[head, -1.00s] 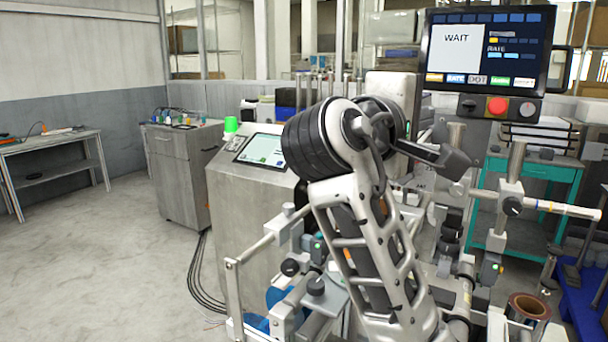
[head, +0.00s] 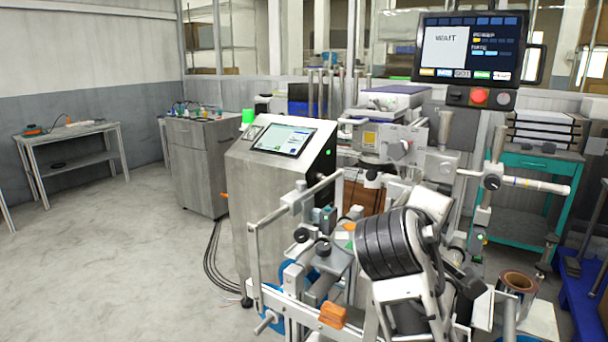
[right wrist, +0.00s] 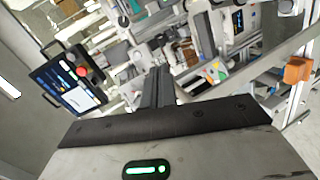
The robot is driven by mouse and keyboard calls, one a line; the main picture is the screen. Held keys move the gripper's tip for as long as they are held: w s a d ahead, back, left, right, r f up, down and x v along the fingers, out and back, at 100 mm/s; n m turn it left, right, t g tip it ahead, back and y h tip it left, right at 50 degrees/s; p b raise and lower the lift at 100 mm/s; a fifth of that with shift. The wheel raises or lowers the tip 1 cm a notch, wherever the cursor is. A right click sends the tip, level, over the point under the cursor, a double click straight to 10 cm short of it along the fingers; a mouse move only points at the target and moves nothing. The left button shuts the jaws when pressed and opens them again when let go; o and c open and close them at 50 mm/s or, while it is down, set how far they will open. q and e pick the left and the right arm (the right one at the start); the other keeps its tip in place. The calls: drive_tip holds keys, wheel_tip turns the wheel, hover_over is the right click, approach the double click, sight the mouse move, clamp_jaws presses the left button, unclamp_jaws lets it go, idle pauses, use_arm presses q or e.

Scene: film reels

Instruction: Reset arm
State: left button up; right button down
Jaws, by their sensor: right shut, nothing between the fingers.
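My right gripper (right wrist: 158,86) shows in the right wrist view, with its dark fingers together and nothing between them. It points towards the machine frame, apart from it as far as I can tell. In the head view my right arm rises from the bottom, right of the middle, with its dark ribbed joint in front of the machine. Its gripper cannot be made out there. My left arm and gripper are in neither view.
The machine's rails (head: 300,200) and an orange block (head: 333,315) lie close to my arm. A monitor reading WAIT (head: 470,48) hangs above right. A copper-coloured roll (head: 517,283) stands lower right. A grey cabinet (head: 195,165) and a table (head: 72,150) stand left; floor there is clear.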

drive_tip(key=s+d+f+m+g+y, duration=0.1)
drive_tip(key=s+f+g+y, duration=0.1)
drive_tip(key=s+f, duration=0.65)
drive_tip(key=s+d+f+m+g+y, duration=0.1)
drive_tip(key=s+f+m+g+y, duration=0.15)
drive_tip(key=f, duration=1.05)
drive_tip(key=s+f+m+g+y, duration=0.2)
drive_tip(key=s+f, duration=0.2)
drive_tip(key=s, duration=0.5)
drive_tip(key=s+f+m+g+y, duration=0.1)
drive_tip(key=s+f+y, duration=0.1)
drive_tip(key=s+f, duration=0.5)
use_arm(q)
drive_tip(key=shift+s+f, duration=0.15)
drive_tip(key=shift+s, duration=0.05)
use_arm(e)
drive_tip(key=w+a+f+t+y, duration=0.3)
drive_tip(key=w+a+f+t, duration=0.1)
drive_tip(key=a+f+t, duration=0.1)
drive_tip(key=shift+w+a+t, duration=0.2)
drive_tip(key=shift+a+t, duration=0.45)
drive_tip(key=shift+t, duration=0.1)
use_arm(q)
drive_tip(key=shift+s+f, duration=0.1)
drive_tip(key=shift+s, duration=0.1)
use_arm(e)
drive_tip(key=shift+n, duration=0.25)
